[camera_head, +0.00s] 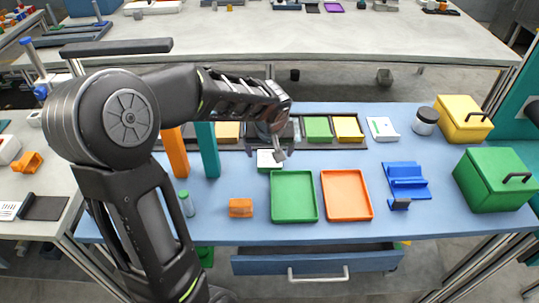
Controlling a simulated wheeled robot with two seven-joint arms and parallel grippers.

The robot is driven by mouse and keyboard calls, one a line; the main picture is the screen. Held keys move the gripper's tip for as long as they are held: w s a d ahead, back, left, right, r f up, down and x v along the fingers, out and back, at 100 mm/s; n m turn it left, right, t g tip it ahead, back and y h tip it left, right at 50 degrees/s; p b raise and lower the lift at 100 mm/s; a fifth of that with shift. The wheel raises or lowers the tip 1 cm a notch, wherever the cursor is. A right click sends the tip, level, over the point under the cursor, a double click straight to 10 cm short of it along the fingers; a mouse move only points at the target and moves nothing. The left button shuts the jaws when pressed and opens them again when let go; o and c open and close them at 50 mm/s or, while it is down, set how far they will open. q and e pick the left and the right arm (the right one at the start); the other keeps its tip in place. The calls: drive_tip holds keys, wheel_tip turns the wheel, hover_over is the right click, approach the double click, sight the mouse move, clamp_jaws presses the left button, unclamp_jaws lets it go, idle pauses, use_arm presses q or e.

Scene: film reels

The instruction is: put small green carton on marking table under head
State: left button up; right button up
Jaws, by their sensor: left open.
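My left gripper (279,150) comes in from the left over the middle of the blue table, pointing down and open. Just below and left of it is a small box with a white top and green lower edge (268,160), behind the green tray. I cannot tell whether the gripper touches it. No small carton that is clearly all green stands out; a flat green piece (318,129) lies in the dark rack behind. No marking table with a head can be made out for sure; a blue stand-like piece (405,180) is on the right. My right gripper is not in view.
A green tray (294,218) and an orange tray (347,216) lie at the front. Tall orange (177,152) and teal (208,150) blocks stand at left. A lidded green box (494,180), yellow box (462,119) and jar (425,124) are right. An open drawer (318,262) projects below.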

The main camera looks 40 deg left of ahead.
use_arm(q)
drive_tip(key=v, duration=0.7)
drive_tip(key=shift+d+f, duration=0.1)
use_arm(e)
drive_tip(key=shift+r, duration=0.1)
